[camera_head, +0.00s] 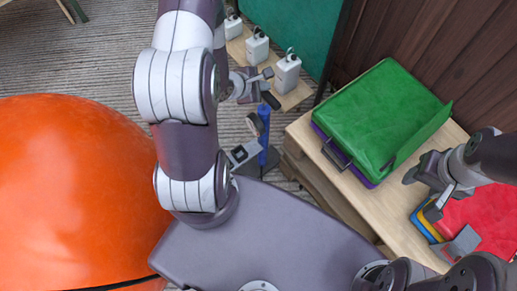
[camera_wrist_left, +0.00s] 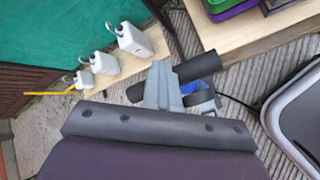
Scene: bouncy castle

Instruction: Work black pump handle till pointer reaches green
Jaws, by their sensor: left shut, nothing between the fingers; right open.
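The pump is a blue upright body (camera_head: 264,137) on the grey floor, with a black handle (camera_head: 271,99) on top. A small round gauge (camera_head: 256,124) seems to sit beside the body; its pointer is too small to read. My left gripper (camera_head: 266,80) is shut and empty close to the handle. In the left wrist view the light grey fingers (camera_wrist_left: 160,85) cross in front of the black handle (camera_wrist_left: 195,69), which shows on both sides; I cannot tell whether they touch. Part of the blue body (camera_wrist_left: 197,96) shows below it. My right gripper (camera_head: 430,212) is open, over the wooden table.
An orange inflated shape (camera_head: 70,190) fills the left. A wooden table (camera_head: 375,213) on the right carries a green folded piece (camera_head: 378,110) and a red piece (camera_head: 485,215). Several white padlock-like weights (camera_head: 287,73) stand on a plank behind the pump.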

